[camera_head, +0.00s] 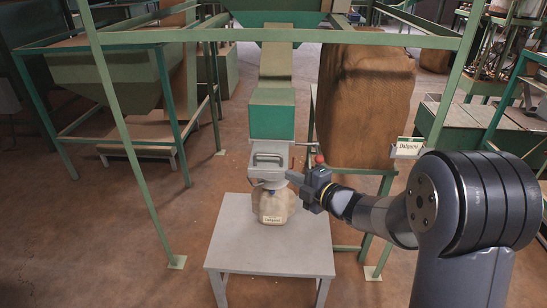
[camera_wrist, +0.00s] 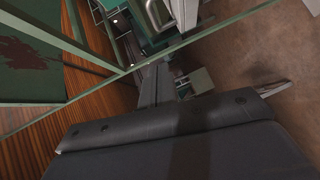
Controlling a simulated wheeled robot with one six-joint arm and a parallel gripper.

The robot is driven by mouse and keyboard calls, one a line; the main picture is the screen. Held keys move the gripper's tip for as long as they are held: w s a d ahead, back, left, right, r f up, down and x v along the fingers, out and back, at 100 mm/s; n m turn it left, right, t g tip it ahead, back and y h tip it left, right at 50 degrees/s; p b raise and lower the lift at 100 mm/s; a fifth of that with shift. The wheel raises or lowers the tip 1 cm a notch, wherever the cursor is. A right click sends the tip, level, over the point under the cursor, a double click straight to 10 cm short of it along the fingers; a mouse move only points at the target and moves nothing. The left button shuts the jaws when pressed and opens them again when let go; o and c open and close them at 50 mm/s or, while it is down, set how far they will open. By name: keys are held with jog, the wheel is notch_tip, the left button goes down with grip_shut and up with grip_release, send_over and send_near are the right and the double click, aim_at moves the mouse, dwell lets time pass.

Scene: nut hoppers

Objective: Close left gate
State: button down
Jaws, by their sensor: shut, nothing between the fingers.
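A grey metal outlet box (camera_head: 268,150) hangs below a green chute section (camera_head: 271,115) in the head view. It has a looped handle (camera_head: 267,159) on its front. A lever with a red knob (camera_head: 319,159) sticks out at its right. I cannot tell whether the gate is open or shut. A filled, labelled bag (camera_head: 274,206) stands under the outlet on a grey table. My gripper (camera_head: 291,176) is shut and empty, just right of the outlet's lower end, below the knob. Contact is unclear. My gripper also shows, blurred, in the wrist view (camera_wrist: 154,80).
Green frame posts (camera_head: 117,120) stand left and right of the grey table (camera_head: 268,252). A large brown sack (camera_head: 366,105) stands behind at the right. A label plate (camera_head: 407,148) sits on the right frame. Open floor lies left of the table.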

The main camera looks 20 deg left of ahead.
jog(key=p, duration=0.2)
send_near(264, 155)
jog(key=s+a, duration=0.1)
jog(key=a, duration=0.3)
jog(key=shift+w+a+f+p, duration=0.15)
jog(key=shift+w+p, duration=0.1)
jog(key=shift+w, duration=0.4)
jog(key=shift+w+a+f+p, duration=0.15)
jog(key=shift+w+p, duration=0.15)
jog(key=shift+w, duration=0.35)
jog(key=shift+w+a+f+p, duration=0.15)
jog(key=shift+w+f+p, duration=0.1)
jog(key=shift+w, duration=0.4)
